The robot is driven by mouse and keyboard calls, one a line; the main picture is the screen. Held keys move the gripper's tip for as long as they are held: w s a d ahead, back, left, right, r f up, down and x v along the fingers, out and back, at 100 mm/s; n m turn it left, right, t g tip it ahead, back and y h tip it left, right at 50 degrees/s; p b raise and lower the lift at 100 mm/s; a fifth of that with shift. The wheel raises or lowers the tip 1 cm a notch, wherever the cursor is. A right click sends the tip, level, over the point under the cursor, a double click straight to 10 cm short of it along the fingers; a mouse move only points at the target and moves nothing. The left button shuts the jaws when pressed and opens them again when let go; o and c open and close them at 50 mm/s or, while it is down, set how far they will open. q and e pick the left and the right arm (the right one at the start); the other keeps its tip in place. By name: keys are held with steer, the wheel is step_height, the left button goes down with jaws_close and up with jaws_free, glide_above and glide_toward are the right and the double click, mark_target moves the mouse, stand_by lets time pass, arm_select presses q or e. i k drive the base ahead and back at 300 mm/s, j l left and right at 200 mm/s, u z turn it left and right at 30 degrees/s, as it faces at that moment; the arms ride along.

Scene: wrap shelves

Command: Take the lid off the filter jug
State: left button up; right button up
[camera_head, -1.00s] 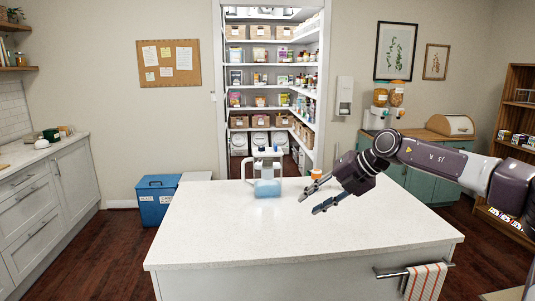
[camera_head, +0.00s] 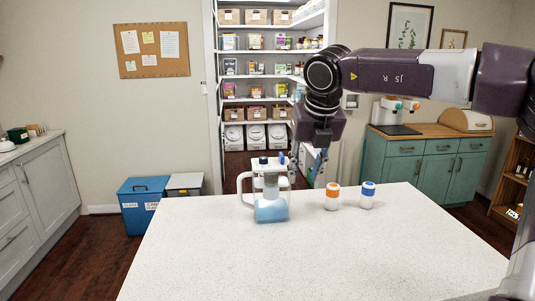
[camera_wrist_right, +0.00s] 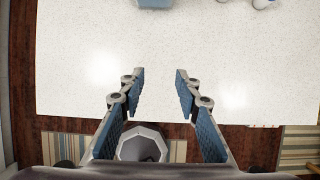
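The filter jug (camera_head: 270,208) stands upright on the white counter (camera_head: 235,265), with blue-tinted contents and its handle on the left. Its pale lid (camera_head: 268,167) with dark parts on top is on the jug. My right gripper (camera_head: 306,168) points down, open and empty, just right of the lid in the head view, one finger close to the jug's right edge there. In the right wrist view the open fingers (camera_wrist_right: 156,72) are over the bare counter, and only a bit of the jug (camera_wrist_right: 154,4) shows at the top edge. My left gripper is out of view.
Two white bottles, one with an orange cap (camera_head: 332,197) and one with a blue cap (camera_head: 367,195), stand right of the jug. The counter's front is clear. Blue and grey bins (camera_head: 143,205) stand on the floor at left; pantry shelves (camera_head: 270,75) are behind.

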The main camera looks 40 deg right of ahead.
mark_target(279, 163)
steer(key=i+l, duration=0.65)
steer(key=i, duration=0.15)
